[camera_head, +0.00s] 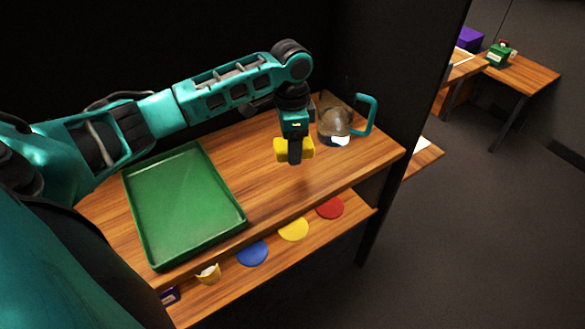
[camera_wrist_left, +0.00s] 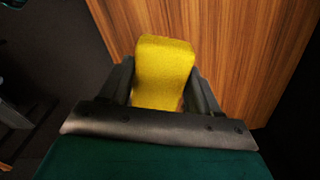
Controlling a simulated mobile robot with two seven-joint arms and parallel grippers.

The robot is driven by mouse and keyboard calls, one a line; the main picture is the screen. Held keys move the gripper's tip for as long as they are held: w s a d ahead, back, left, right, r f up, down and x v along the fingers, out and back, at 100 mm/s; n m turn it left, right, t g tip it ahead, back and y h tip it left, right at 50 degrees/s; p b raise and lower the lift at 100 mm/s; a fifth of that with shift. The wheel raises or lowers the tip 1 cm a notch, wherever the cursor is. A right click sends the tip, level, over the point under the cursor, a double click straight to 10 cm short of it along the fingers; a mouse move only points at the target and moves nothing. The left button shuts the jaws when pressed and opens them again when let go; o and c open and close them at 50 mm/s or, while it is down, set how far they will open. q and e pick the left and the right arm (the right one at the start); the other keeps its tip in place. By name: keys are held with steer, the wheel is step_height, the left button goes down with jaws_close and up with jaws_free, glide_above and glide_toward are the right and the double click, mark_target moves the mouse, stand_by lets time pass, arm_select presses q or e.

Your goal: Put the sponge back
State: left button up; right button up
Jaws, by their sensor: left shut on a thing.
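The yellow sponge (camera_head: 281,150) is held between the fingers of my left gripper (camera_head: 294,153), above the wooden tabletop and to the right of the green tray. In the left wrist view the sponge (camera_wrist_left: 163,70) sits between the two dark fingers of the left gripper (camera_wrist_left: 162,92), with wood grain behind it. The gripper points down and is shut on the sponge. My right gripper is not in view.
A green tray (camera_head: 243,222), empty, lies on the wooden table (camera_head: 255,190). A glass pot with a teal handle (camera_head: 365,115) stands right of the gripper. The lower shelf carries blue (camera_head: 252,253), yellow (camera_head: 294,229) and red (camera_head: 330,208) discs and a small yellow-white item (camera_head: 208,273).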

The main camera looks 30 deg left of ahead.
mark_target(292, 176)
arm_select(q)
step_height(292, 176, down, 8)
steer(key=shift+r+b, duration=0.2)
steer(key=shift+b, duration=0.3)
steer(key=o, duration=1)
steer(key=shift+f, duration=0.1)
